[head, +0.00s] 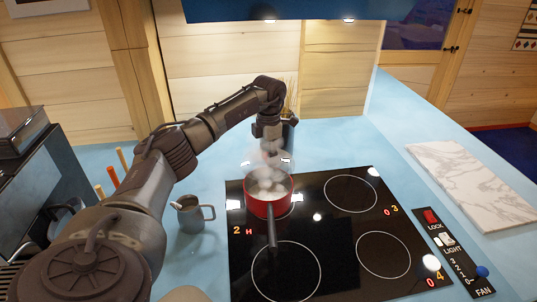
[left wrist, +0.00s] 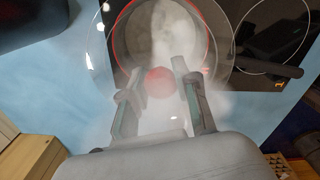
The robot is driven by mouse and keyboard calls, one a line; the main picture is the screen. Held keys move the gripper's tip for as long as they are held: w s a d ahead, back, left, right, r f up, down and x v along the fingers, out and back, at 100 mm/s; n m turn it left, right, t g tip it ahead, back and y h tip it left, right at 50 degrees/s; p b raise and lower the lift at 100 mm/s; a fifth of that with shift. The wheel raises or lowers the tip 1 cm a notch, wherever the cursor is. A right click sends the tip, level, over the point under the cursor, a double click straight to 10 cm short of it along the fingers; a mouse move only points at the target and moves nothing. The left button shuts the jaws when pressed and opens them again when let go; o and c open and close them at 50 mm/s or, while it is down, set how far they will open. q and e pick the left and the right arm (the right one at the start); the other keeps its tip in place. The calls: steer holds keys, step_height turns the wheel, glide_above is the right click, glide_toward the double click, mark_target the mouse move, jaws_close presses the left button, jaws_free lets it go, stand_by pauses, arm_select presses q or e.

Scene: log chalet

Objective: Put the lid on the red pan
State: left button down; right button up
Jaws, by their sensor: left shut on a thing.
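The red pan (head: 271,207) stands on the back-left ring of the black hob, its dark handle (head: 272,238) toward me. Whitish contents and steam show inside it. My left gripper (head: 270,150) is above the pan's far side, shut on the knob of a clear glass lid (head: 267,163). The lid appears held above the pan, apart from its rim. In the left wrist view, the lid's red knob (left wrist: 159,82) is between the fingers (left wrist: 158,70). The pan (left wrist: 207,28) shows beyond, blurred by steam. My right gripper is not in view.
A plant (head: 290,105) is behind the pan. A white marble board (head: 470,180) lies at the right, beyond the control panel (head: 455,253). A range hood (head: 285,10) hangs above.

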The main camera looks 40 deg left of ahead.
arm_select(q)
step_height(320, 180, down, 6)
steer(key=b, duration=0.3)
steer(key=shift+f, duration=0.15)
steer(key=shift+f+b, duration=0.3)
steer(key=shift+f, duration=0.05)
steer(key=shift+f, duration=0.3)
stand_by(0.4)
steer(key=c, duration=0.8)
jaws_free()
steer(key=shift+o, duration=0.3)
steer(key=o, duration=0.4)
steer(key=shift+o, duration=0.2)
